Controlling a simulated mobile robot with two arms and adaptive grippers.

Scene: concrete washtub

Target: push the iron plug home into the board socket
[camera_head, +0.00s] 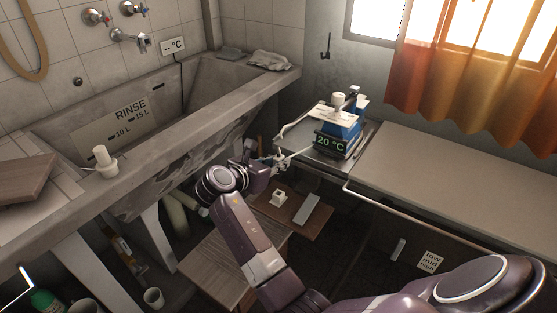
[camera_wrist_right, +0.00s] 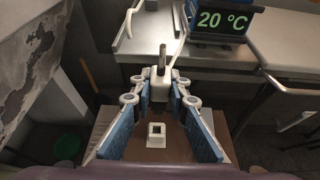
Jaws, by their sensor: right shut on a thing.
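My right gripper (camera_head: 276,162) is shut on a white plug (camera_wrist_right: 160,91), which sits between the fingertips (camera_wrist_right: 160,97) in the right wrist view. A grey metal pin stands out from the plug, and a white cord runs from it toward the blue iron (camera_head: 341,129). The board socket (camera_head: 278,197) is a small white block with a dark square opening, on a brown board (camera_head: 296,215). It also shows in the right wrist view (camera_wrist_right: 156,141), below the plug in the picture. The plug is apart from the socket. My left gripper is not in view.
The iron, with its 20 °C display, stands on a metal table (camera_head: 310,157); a long ironing surface (camera_head: 460,175) extends right. The concrete washtub (camera_head: 215,108) is at left. A grey block (camera_head: 306,209) lies beside the socket. A wooden stool top (camera_head: 222,265) stands in front.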

